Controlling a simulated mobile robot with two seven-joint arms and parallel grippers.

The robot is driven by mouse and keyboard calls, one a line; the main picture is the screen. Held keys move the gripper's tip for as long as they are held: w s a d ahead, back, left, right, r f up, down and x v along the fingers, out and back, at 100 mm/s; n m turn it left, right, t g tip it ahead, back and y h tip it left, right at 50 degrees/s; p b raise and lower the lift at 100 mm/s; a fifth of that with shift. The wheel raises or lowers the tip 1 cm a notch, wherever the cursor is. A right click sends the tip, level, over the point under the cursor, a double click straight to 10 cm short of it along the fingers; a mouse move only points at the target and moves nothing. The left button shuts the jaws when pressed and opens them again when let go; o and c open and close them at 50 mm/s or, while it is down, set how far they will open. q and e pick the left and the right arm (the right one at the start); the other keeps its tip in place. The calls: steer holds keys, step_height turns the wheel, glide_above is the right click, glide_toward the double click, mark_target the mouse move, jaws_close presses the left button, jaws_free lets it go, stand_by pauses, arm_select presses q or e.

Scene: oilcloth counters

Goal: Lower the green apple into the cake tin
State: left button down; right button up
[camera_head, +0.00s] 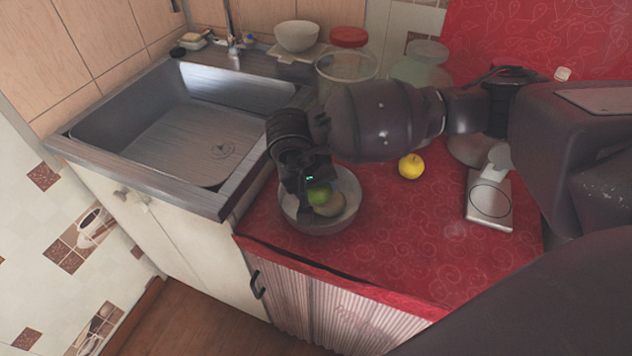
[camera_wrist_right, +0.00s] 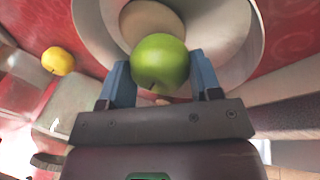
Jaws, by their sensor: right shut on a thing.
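The green apple (camera_head: 318,194) is between the fingertips of my right gripper (camera_head: 312,196), which is shut on it. The right wrist view also shows the apple (camera_wrist_right: 160,62) between the blue fingers. Gripper and apple are over or just inside a round grey bowl-like vessel (camera_head: 345,218); how high the apple is above its bottom is hard to tell. A brownish round thing (camera_head: 331,205) lies in this vessel beside the apple. Another grey round item (camera_head: 468,150) stands farther right, partly hidden by my arm. I cannot tell which of the two is the cake tin. My left gripper is out of view.
A yellow fruit (camera_head: 411,166) lies on the red counter (camera_head: 400,240), right of the vessel. A small grey scale-like device (camera_head: 489,200) is farther right. The sink (camera_head: 180,140) is on the left. A white bowl (camera_head: 297,36) and jars stand at the back. The front counter is clear.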

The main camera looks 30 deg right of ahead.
steer(key=shift+f, duration=0.1)
steer(key=o, duration=1)
steer(key=shift+o, duration=0.2)
